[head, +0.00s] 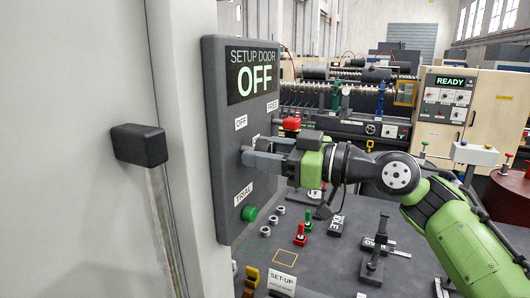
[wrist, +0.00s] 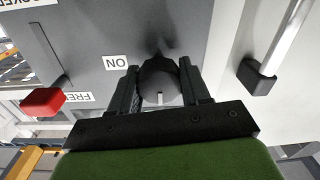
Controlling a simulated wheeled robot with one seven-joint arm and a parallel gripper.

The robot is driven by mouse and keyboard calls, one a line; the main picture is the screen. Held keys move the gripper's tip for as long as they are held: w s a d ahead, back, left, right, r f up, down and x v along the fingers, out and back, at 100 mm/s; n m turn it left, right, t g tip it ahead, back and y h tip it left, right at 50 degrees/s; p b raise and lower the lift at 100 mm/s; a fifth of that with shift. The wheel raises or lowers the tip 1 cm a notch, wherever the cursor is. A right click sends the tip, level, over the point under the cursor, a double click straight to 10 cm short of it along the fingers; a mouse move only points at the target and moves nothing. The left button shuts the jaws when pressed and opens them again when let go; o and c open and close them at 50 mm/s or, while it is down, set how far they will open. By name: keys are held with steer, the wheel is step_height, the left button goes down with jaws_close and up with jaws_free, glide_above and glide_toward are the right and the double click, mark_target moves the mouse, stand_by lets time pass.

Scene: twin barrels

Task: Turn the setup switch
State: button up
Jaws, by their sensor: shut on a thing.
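The setup panel (head: 225,170) is a dark upright board on the left in the head view. Its display (head: 252,75) reads SETUP DOOR OFF. My gripper (head: 258,156) reaches the panel from the right, below the OFF label (head: 241,123) and above the TRIAL label (head: 243,194). The wrist view shows my gripper (wrist: 160,75) shut on the setup switch (wrist: 155,88), a dark round knob with a short white mark. One finger is on each side of it. An ON label (wrist: 116,62), upside down, is beside the left finger. The gripper hides the knob in the head view.
A red knob (wrist: 43,102) by a FREE label (wrist: 78,97) is left of my gripper in the wrist view. A green button (head: 249,213) is low on the panel. A black-ended door handle (head: 139,145) juts out left. A grey bench with small parts lies below my arm.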

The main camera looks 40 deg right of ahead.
steer(key=shift+m, duration=0.3)
steer(key=m, duration=0.3)
steer(key=shift+m, duration=0.3)
steer(key=m, duration=0.4)
steer(key=shift+m, duration=0.3)
steer(key=m, duration=0.4)
steer(key=shift+m, duration=0.3)
steer(key=m, duration=0.4)
steer(key=shift+f+m, duration=0.1)
steer(key=shift+m, duration=0.3)
steer(key=shift+d, duration=0.1)
steer(key=o, duration=1.1)
steer(key=shift+c, duration=0.2)
